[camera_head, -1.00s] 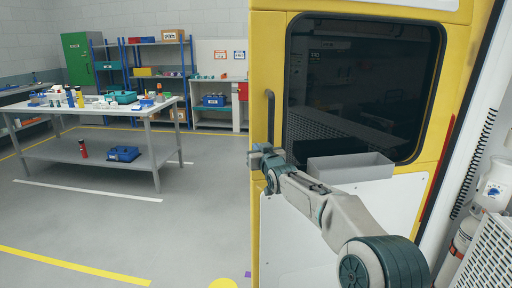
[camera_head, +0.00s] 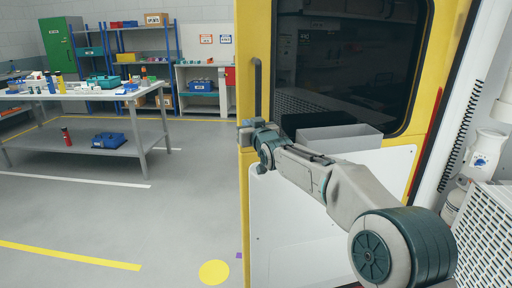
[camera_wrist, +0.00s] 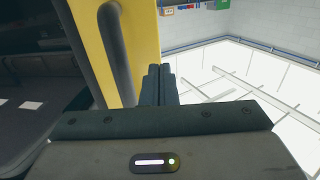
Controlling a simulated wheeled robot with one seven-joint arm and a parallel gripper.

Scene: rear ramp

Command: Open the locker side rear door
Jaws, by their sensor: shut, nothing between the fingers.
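The yellow rear door (camera_head: 258,30) has a large dark window and a white lower panel. Its black vertical handle (camera_head: 257,88) is near the left edge. My gripper (camera_head: 243,130) is at that edge, around the handle's lower end in height. In the wrist view the shut, empty fingers (camera_wrist: 158,84) lie beside the yellow door edge (camera_wrist: 141,35), to the right of the handle (camera_wrist: 117,55) and not around it. I cannot tell whether they touch the door. Room floor shows past the door's free left edge.
A grey tray (camera_head: 340,142) is at the door below the window. A workbench (camera_head: 90,97) with several items stands at the left, shelves (camera_head: 135,65) behind it. A gas bottle (camera_head: 486,155) and white slatted panel (camera_head: 488,240) are at the right. The floor (camera_head: 185,210) between is clear.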

